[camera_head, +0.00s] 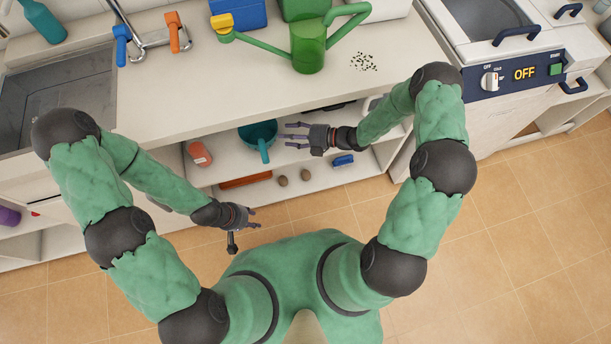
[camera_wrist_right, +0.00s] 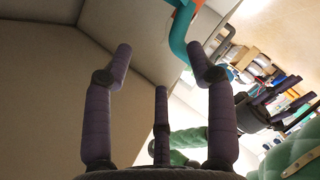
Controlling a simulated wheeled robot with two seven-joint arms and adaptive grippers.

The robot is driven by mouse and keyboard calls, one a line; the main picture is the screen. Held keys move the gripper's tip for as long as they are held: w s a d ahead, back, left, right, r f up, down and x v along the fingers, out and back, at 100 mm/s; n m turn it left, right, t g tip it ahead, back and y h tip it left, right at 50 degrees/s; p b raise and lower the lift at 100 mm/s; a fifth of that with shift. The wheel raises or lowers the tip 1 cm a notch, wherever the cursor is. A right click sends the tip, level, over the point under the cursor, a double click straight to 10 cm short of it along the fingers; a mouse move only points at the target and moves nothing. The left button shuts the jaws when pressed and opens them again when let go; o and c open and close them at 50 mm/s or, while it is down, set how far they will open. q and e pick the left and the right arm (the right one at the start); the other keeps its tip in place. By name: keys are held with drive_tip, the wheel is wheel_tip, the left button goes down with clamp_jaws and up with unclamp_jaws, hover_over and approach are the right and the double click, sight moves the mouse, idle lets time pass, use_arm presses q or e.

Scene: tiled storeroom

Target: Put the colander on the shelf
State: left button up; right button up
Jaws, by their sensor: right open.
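The teal colander (camera_head: 258,133), a bowl with a handle pointing toward me, is at the shelf (camera_head: 224,160) under the counter. The counter edge overlaps its far part. My right gripper (camera_head: 286,136) is open and empty just right of the colander, its fingers pointing left toward it. In the right wrist view, part of the colander (camera_wrist_right: 182,38) shows beyond the spread fingers (camera_wrist_right: 163,70); I cannot tell whether they touch. My left gripper (camera_head: 254,218) is low in front of the shelves, apart from the colander, with its fingers spread.
A red can (camera_head: 199,154) stands left of the colander. A brown-red block (camera_head: 246,180), two brown round things (camera_head: 282,181) and a blue brush-like item (camera_head: 343,160) are lower or nearer. A green watering can (camera_head: 309,45) stands on the counter (camera_head: 200,91). Tiled floor (camera_head: 320,205) is open in front.

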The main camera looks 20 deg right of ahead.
drive_tip(key=s+f+m+g+h, duration=0.3)
drive_tip(key=s+f+m+h, duration=0.1)
drive_tip(key=s+m, duration=0.7)
drive_tip(key=s+f+m+g+h, duration=0.3)
drive_tip(key=s+m, duration=0.8)
drive_tip(key=m, duration=0.6)
drive_tip(key=shift+f+g+h, duration=0.3)
drive_tip(key=shift+f+h, duration=0.35)
drive_tip(key=shift+h, duration=0.45)
wheel_tip(320, 180, up, 3)
drive_tip(key=p, duration=0.2)
drive_tip(key=shift+f+p, duration=0.2)
drive_tip(key=shift+p, duration=0.15)
